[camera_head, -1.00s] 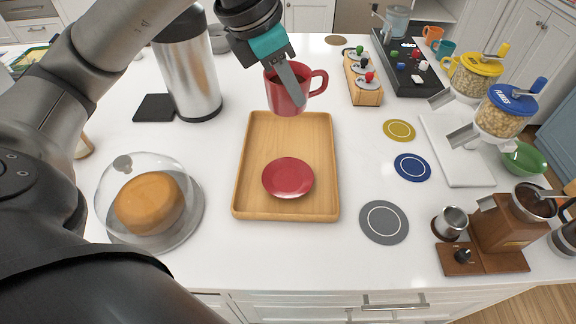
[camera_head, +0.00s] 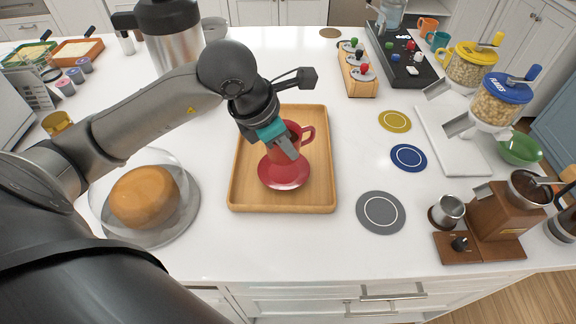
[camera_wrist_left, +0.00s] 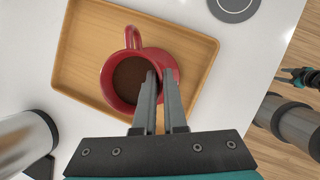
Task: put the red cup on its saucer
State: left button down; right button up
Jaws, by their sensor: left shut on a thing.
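The red cup (camera_head: 293,128) holds dark coffee and is upright or nearly so, with its handle to the right in the head view. My left gripper (camera_head: 287,149) is shut on the cup's wall. In the left wrist view one finger of the gripper (camera_wrist_left: 160,80) is inside the rim of the cup (camera_wrist_left: 106,84) and one outside. The red saucer (camera_head: 284,178) lies on the wooden tray (camera_head: 322,190). The cup is by the saucer's far side and overlaps it in view; I cannot tell if they touch. My right gripper (camera_wrist_left: 297,76) seems to show small at the wrist view's right edge.
A glass-domed cake (camera_head: 144,197) stands left of the tray, and a steel flask (camera_head: 172,48) behind it. Grey (camera_head: 381,212), blue (camera_head: 408,158) and yellow (camera_head: 395,121) coasters lie to the right. A wooden coffee grinder (camera_head: 497,225) stands at the front right.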

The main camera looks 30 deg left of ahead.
pick_arm(q)
jog(key=shift+f+b, duration=0.3)
jog(key=shift+f, duration=2.45)
jog(key=shift+f, duration=0.15)
jog(key=c, duration=1)
grip_release()
jog(key=p+v, duration=0.1)
jog(key=v, duration=1.1)
